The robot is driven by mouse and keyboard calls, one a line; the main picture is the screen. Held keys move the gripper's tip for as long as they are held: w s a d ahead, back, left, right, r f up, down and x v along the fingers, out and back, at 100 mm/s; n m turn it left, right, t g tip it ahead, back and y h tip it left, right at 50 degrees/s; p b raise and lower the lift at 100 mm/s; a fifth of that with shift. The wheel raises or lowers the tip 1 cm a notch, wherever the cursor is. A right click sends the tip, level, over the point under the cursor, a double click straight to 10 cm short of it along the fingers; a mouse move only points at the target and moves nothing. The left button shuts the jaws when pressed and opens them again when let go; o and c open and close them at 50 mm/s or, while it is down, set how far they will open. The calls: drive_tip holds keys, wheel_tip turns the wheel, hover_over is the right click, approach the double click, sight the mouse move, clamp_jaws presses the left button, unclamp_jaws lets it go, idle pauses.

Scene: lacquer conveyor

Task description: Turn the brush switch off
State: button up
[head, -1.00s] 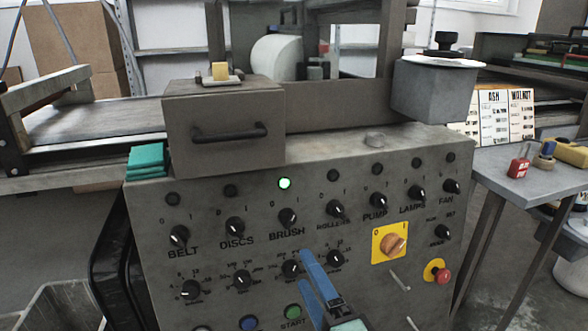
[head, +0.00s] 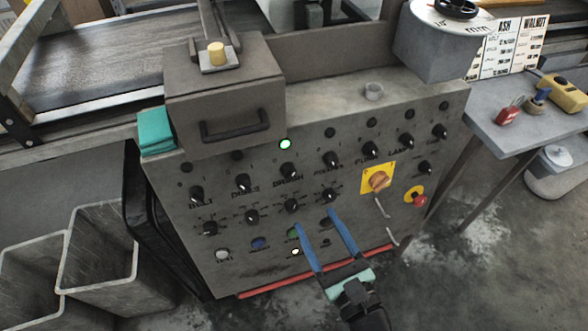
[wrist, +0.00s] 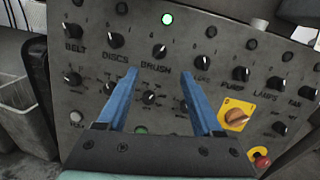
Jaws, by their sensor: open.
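The brush switch (head: 289,171) is a black rotary knob above the BRUSH label on the grey control panel. Its lamp (head: 285,144) glows green-white. The wrist view shows the switch (wrist: 160,50) too; its white pointer appears tilted to the upper right. The lit lamp (wrist: 167,19) is just above it. My gripper (head: 316,220) is open and empty, its two blue fingers apart in front of the panel's lower part. In the wrist view the fingertips (wrist: 159,73) lie below the switch, one to each side of the BRUSH label. They do not hold the knob.
The belt switch (head: 196,194) and discs switch (head: 242,183) are to the left, the pump switch (head: 369,150) to the right. Smaller dials sit below. A yellow-backed orange rotary switch (head: 378,180) and a red button (head: 419,200) are at right.

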sight(292, 177)
drive_tip(key=b+x, duration=0.1)
drive_tip(key=x, duration=1)
drive_tip(key=shift+w+a, duration=0.15)
drive_tip(key=shift+w, duration=0.15)
clamp_jaws()
